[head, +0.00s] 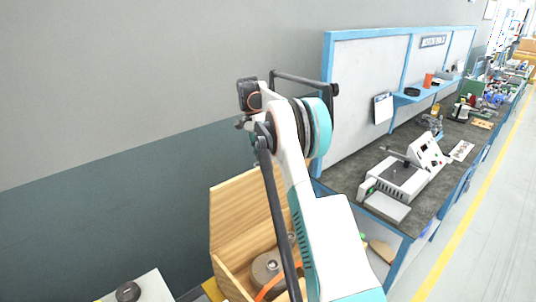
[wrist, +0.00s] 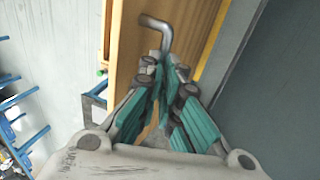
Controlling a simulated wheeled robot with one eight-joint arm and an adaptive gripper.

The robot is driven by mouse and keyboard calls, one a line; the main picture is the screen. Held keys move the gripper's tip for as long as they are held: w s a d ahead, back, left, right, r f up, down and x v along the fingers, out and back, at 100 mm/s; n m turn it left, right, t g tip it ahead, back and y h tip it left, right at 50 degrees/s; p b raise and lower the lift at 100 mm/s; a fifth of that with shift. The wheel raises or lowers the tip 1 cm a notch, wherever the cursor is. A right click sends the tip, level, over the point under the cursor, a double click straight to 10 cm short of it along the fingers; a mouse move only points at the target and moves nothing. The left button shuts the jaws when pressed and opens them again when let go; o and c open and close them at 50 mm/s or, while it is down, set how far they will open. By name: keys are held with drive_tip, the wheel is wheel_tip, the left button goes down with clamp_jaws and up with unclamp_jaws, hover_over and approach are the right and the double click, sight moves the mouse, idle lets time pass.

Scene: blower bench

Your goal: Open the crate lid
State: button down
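The wooden crate (head: 225,283) stands at the bottom middle of the head view. Its lid (head: 236,215) is raised and stands up at the back, so the inside shows. In the wrist view the pale wooden lid (wrist: 190,30) fills the upper middle, with a bent grey metal handle (wrist: 163,28) on it. My gripper (wrist: 169,66), with teal fingers, has its tips close together around the free end of the handle and looks shut on it. The tips partly hide that end. In the head view my arm hides the gripper and part of the lid.
A grey round part (head: 267,267) and an orange item lie in the crate. A blue-framed workbench (head: 345,172) with a white-grey machine (head: 405,178) stands to the right. A plain wall (head: 110,190) is behind the crate. The floor aisle (head: 495,210) at far right is clear.

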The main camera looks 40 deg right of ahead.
drive_tip(key=shift+g, duration=0.3)
drive_tip(key=shift+w+a+f+p, duration=0.15)
drive_tip(key=shift+w+f+p, duration=0.1)
drive_tip(key=shift+w, duration=0.35)
drive_tip(key=shift+w+a+f+p, duration=0.15)
drive_tip(key=shift+w+f, duration=0.1)
drive_tip(key=shift+w, duration=0.4)
drive_tip(key=shift+w+a+f+p, duration=0.15)
drive_tip(key=shift+w+f+p, duration=0.1)
drive_tip(key=shift+w, duration=0.35)
drive_tip(key=c, duration=1.9)
unclamp_jaws()
drive_tip(key=shift+w, duration=0.1)
drive_tip(key=o, duration=0.7)
drive_tip(key=shift+w+f, duration=0.35)
drive_tip(key=shift+w, duration=0.1)
drive_tip(key=shift+d+r, duration=0.1)
drive_tip(key=shift+s, duration=0.15)
drive_tip(key=shift+c, duration=1)
